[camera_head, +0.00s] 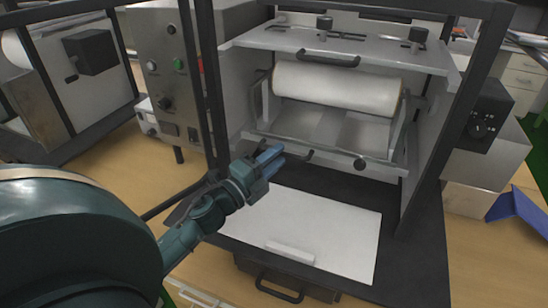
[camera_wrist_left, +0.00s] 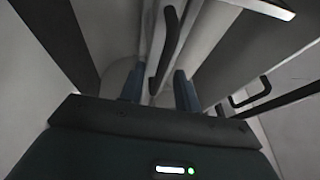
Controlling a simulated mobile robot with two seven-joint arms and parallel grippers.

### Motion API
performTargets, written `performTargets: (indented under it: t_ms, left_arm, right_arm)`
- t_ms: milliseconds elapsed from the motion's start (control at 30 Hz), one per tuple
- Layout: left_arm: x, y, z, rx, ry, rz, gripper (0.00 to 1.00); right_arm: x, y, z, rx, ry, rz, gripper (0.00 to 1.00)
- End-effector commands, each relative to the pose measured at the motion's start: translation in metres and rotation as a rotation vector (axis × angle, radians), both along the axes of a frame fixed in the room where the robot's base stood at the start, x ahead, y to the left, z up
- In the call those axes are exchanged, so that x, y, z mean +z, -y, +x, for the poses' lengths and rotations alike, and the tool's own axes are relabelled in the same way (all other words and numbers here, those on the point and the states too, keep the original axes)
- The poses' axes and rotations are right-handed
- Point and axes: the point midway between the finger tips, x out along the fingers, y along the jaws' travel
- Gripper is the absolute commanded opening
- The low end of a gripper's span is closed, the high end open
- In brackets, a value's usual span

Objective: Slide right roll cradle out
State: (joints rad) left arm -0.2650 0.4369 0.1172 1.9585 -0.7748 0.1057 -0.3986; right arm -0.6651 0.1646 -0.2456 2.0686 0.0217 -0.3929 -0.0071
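The roll cradle (camera_head: 318,133) is a grey metal frame inside the central machine, with a white roll (camera_head: 340,88) lying across it. My left gripper (camera_head: 270,157) is at the left end of this handle. In the left wrist view, its two blue fingers (camera_wrist_left: 159,88) are apart, and a dark curved handle (camera_wrist_left: 166,45) lies ahead of and between them. Whether they touch the handle is unclear. My right gripper is not in view.
A grey shelf (camera_head: 340,49) with its own handle sits above the roll. A white plate (camera_head: 300,232) lies on the dark base below. Black frame posts stand on both sides. A control box (camera_head: 168,75) is left, a dark knob unit (camera_head: 487,115) right.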

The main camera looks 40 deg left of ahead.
Motion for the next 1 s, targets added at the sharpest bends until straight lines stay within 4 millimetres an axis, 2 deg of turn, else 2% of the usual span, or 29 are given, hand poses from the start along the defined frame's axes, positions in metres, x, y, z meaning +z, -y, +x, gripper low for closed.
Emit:
performTargets:
  t_ms: [133,500,1000]
  left_arm:
    - [0.0,0.0,-0.0002,0.0,0.0,0.0,0.31]
    - [0.0,0.0,-0.0004,0.0,0.0,-0.001,0.01]
    - [-0.0004,-0.0004,-0.0005,0.0,0.0,-0.001,0.0]
  right_arm:
    - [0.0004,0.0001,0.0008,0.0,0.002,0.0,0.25]
    - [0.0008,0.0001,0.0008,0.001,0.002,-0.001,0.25]
    - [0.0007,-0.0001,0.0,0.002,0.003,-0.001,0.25]
